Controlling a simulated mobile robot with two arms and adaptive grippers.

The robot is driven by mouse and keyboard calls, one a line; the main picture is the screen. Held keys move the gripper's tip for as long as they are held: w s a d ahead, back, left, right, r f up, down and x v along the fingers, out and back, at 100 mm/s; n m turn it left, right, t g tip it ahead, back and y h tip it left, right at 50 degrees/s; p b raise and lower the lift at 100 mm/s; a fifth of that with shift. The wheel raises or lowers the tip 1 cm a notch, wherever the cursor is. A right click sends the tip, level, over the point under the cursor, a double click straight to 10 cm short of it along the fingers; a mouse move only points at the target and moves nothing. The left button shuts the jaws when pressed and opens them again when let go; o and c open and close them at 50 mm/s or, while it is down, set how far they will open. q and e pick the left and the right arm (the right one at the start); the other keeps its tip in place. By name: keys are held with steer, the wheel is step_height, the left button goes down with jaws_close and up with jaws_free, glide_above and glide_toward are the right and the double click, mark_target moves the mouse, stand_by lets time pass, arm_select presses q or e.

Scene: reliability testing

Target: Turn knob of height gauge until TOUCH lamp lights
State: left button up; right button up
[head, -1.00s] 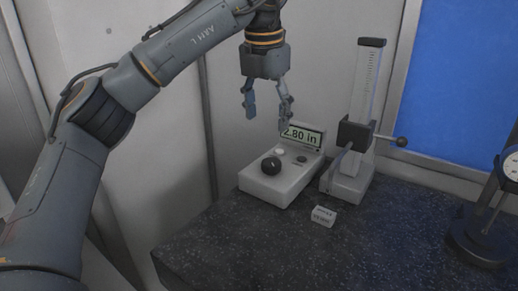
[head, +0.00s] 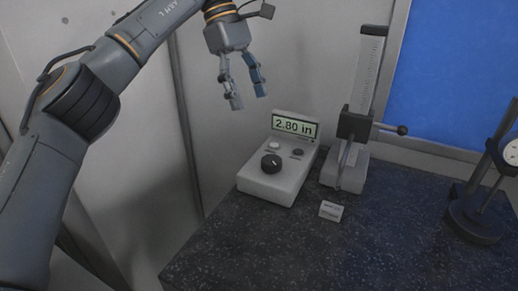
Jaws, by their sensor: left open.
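The height gauge's control box (head: 275,187) stands on the dark speckled table. Its display (head: 295,126) reads 2.80 in. A black knob (head: 271,163) sits on its sloped top, with a pale button or lamp (head: 274,145) and a dark one (head: 298,152) above it. I see no lit lamp. To the right stands the gauge column (head: 368,75) with a black slider (head: 355,125) and a side lever ending in a ball (head: 402,130). My left gripper (head: 249,101) is open and empty, above and left of the box, touching nothing. My right gripper is not in view.
A small pale labelled block (head: 331,211) lies in front of the gauge. A dial indicator on a stand (head: 476,217) is at the right edge. The table's (head: 350,255) front middle is clear. A wall and blue panel (head: 450,80) close off the back.

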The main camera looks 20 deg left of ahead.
mark_target(271, 159)
arm_select(q)
steer(key=x, duration=1.3)
steer(key=shift+d+f+p, duration=0.3)
steer(key=c, duration=1.1)
steer(key=shift+c, duration=0.2)
